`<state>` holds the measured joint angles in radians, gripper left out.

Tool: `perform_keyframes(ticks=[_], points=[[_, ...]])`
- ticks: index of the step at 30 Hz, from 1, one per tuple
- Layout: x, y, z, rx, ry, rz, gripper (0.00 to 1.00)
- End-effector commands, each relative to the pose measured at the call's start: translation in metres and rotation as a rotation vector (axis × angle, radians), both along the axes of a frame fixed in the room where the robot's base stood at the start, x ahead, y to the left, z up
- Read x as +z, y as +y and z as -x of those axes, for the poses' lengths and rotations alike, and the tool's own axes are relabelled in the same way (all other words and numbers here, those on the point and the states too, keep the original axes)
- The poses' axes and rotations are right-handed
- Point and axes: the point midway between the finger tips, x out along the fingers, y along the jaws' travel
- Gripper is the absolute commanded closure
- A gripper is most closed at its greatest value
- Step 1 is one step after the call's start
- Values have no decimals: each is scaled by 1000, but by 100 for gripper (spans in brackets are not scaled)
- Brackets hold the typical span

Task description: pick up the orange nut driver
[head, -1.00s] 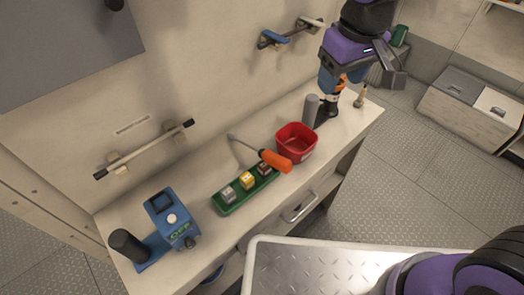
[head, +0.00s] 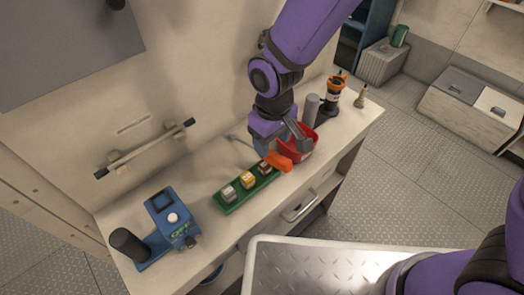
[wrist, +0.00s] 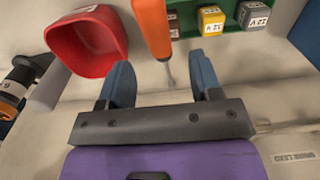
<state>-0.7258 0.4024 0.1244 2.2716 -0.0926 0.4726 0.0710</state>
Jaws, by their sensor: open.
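The orange nut driver (head: 278,161) lies on the counter with its orange handle across the right end of the green tray (head: 222,207). Its thin metal shaft points to the wall, and my arm partly hides it in the head view. My gripper (head: 281,147) is open and empty above the nut driver, pointing down. In the wrist view the orange handle (wrist: 152,26) is at the top, beyond the fingertips. The shaft runs down into the gap between the two blue fingers (wrist: 163,78). The fingers do not visibly touch it.
A red bowl (head: 311,153) stands close to my gripper's right. The tray holds several small blocks. A grey cylinder (head: 311,110) and a black-and-orange object (head: 333,92) stand farther right. A blue device (head: 172,218) stands left. A wall rail (head: 145,149) sticks out behind the counter.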

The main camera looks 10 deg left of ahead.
Motion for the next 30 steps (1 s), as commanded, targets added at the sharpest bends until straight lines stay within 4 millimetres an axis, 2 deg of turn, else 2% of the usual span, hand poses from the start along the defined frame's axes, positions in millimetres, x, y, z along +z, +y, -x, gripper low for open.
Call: perform_keyframes(ticks=[5, 15, 24, 25, 30], points=[[-11, -1, 1, 1, 1, 1, 42], [-52, -4, 3, 0, 1, 1, 42], [-56, -4, 3, 0, -1, -1, 42], [-56, -4, 3, 0, -1, -1, 44], [-56, -4, 3, 0, -1, -1, 83]])
